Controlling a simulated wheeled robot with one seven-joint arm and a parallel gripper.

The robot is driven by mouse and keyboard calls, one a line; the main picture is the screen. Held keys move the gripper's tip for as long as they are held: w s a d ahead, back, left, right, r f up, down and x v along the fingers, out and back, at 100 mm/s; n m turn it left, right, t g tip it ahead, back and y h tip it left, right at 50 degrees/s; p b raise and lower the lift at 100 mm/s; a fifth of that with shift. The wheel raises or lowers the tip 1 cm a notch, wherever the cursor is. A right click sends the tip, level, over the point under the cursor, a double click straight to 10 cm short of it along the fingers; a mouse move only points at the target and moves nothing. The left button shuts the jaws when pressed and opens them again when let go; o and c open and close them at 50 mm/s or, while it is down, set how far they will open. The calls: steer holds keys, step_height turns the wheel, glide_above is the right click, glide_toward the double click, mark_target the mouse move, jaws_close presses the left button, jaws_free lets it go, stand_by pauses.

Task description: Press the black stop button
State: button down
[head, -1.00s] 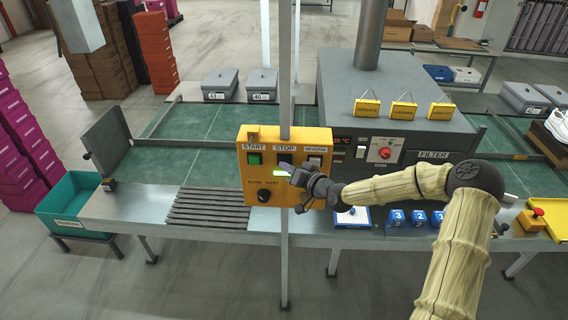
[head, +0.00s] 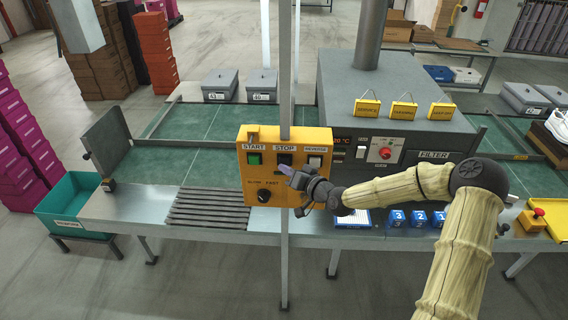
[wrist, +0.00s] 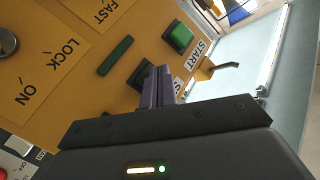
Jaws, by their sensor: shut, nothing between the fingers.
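The yellow control box (head: 262,182) hangs on a post at the front of the line. Its black stop button (head: 284,159) sits under the STOP label, between the green start button (head: 254,159) and a third switch. My gripper (head: 284,171) is shut and empty, its tips just below the stop button in the head view. In the wrist view the closed fingertips (wrist: 160,72) lie over the edge of the black stop button (wrist: 141,75) and partly hide it. I cannot tell whether they touch. A green strip (wrist: 115,55) beside it looks dark.
The black speed knob (head: 263,196) and the LOCK/ON dial (wrist: 8,43) are on the box. The grey post (head: 285,250) stands in front of the conveyor.

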steer(key=shift+s, duration=0.2)
steer(key=s, duration=0.5)
steer(key=shift+b, duration=0.3)
steer(key=shift+a+f, duration=0.1)
stand_by(0.7)
